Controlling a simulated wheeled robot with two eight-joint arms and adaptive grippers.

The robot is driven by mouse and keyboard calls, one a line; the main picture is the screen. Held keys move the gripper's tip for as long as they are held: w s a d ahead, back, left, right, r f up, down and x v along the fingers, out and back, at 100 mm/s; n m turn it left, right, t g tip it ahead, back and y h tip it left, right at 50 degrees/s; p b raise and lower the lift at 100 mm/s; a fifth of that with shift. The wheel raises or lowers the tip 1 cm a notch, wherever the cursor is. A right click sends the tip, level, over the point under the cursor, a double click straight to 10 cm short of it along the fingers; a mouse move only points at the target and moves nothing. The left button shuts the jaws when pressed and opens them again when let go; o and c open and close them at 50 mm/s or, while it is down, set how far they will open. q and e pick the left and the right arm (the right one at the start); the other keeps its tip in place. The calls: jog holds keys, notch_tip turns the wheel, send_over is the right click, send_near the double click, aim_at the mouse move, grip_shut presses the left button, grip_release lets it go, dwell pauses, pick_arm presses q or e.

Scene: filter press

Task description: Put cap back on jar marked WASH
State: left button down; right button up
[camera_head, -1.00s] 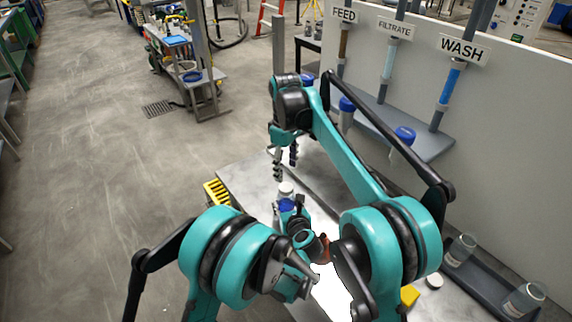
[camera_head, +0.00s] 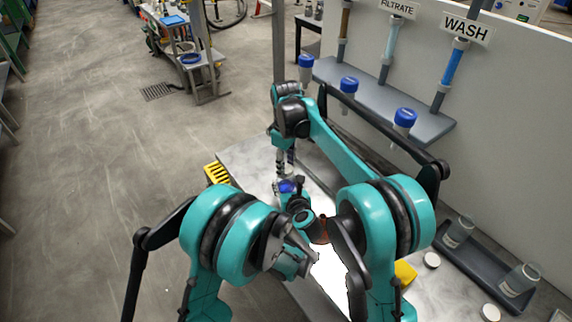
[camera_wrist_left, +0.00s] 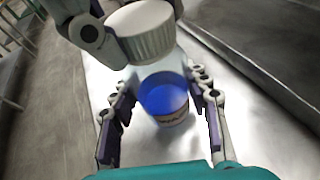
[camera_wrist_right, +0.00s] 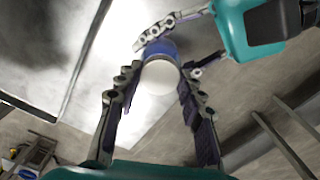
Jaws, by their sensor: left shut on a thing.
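A clear jar (camera_wrist_left: 165,98) with blue liquid is between the fingers of my left gripper (camera_wrist_left: 160,90), which is shut on it; its label is too small to read. In the head view the jar's blue part (camera_head: 287,186) shows between my arms. A white ribbed cap (camera_wrist_left: 142,30) is at the jar's top in the left wrist view; whether it is seated or just above cannot be told. My right gripper (camera_wrist_right: 158,72) has its fingers on both sides of the cap (camera_wrist_right: 157,77); a firm grip on it is not clear.
A sign WASH (camera_head: 466,30) hangs over a tube of blue liquid on the panel. Blue-capped containers (camera_head: 404,118) hang at the shelf. A grey tray (camera_head: 480,262) holds two jars (camera_head: 458,232). Loose white caps (camera_head: 432,260) and a yellow block (camera_head: 404,272) lie on the table.

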jog(key=c, duration=0.5)
jog(key=m, duration=0.3)
jog(key=shift+m, duration=0.3)
jog(key=m, duration=0.4)
jog(key=shift+m, duration=0.3)
jog(key=o, duration=1.4)
notch_tip(320, 180, up, 12)
